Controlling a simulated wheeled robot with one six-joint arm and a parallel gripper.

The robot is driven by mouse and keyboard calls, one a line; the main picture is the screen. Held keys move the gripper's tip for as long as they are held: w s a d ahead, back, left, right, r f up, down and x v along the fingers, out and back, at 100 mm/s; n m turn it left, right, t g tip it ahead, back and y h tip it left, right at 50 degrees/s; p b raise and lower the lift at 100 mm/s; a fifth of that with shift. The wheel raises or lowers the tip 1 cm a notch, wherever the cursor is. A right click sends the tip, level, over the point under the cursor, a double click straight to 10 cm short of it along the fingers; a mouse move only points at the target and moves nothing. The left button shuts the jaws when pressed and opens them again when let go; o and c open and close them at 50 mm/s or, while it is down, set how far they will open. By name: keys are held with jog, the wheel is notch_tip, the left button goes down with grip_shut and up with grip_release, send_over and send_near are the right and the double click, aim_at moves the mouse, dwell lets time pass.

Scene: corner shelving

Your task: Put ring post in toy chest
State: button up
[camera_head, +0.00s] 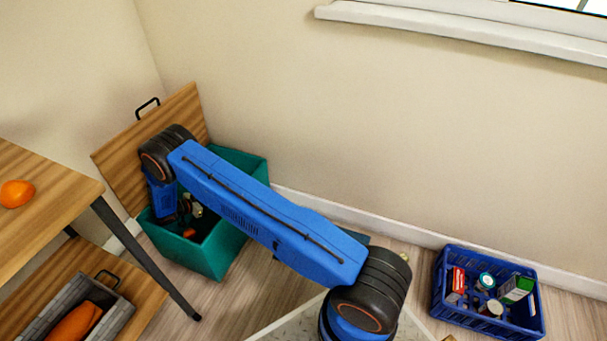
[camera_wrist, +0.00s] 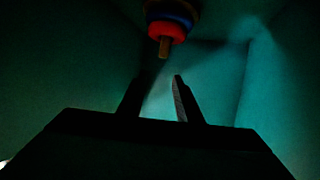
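The toy chest (camera_head: 212,252) is a teal box against the wall, its wooden lid (camera_head: 118,165) standing open. My arm reaches over it and my wrist points down inside. In the wrist view, teal chest walls (camera_wrist: 215,85) surround my gripper (camera_wrist: 158,80). Its two fingers are apart with nothing between them. The ring post (camera_wrist: 167,25), with red and blue rings and a tan peg end, shows beyond the fingertips at the top, apart from them. Its far part is cut off by the frame. The head view shows a small orange-red item (camera_head: 188,232) in the chest, too small to identify.
A wooden table (camera_head: 45,190) with an orange (camera_head: 16,193) stands at left. Below it a grey box (camera_head: 118,312) holds an orange thing. A blue crate (camera_head: 490,328) with several packages and cans stands at right. A window sill (camera_head: 470,30) is above.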

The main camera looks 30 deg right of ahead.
jog(key=s+d+r+n+g+y, duration=0.1)
jog(key=s+d+r, duration=0.15)
jog(key=r, duration=1.05)
jog(key=s+d+r+n+g+y, duration=0.15)
jog(key=d+r, duration=0.25)
jog(key=r, duration=0.8)
jog(key=s+d+r+n+y, duration=0.2)
jog(key=s+d+r, duration=0.1)
jog(key=s+r, duration=0.55)
jog(key=s+d+r+n+y, duration=0.15)
jog(key=s+d+r, duration=0.3)
jog(key=r, duration=0.65)
jog(key=s+d+r+n+y, duration=0.1)
jog(key=s+r, duration=0.3)
jog(key=s, duration=0.3)
jog(key=s+d+r+n+t+y, duration=0.1)
jog(key=s+r+n+y, duration=0.15)
jog(key=s, duration=0.35)
jog(key=s+r+y, duration=0.1)
jog(key=s+r, duration=0.3)
jog(key=s, duration=0.3)
jog(key=s+a+n+t+y, duration=0.1)
jog(key=s+n, duration=0.4)
jog(key=s, duration=1.3)
jog(key=shift+r+t+y, duration=0.15)
jog(key=shift+t+y, duration=0.6)
jog(key=shift+t, duration=0.5)
jog(key=shift+n, duration=0.25)
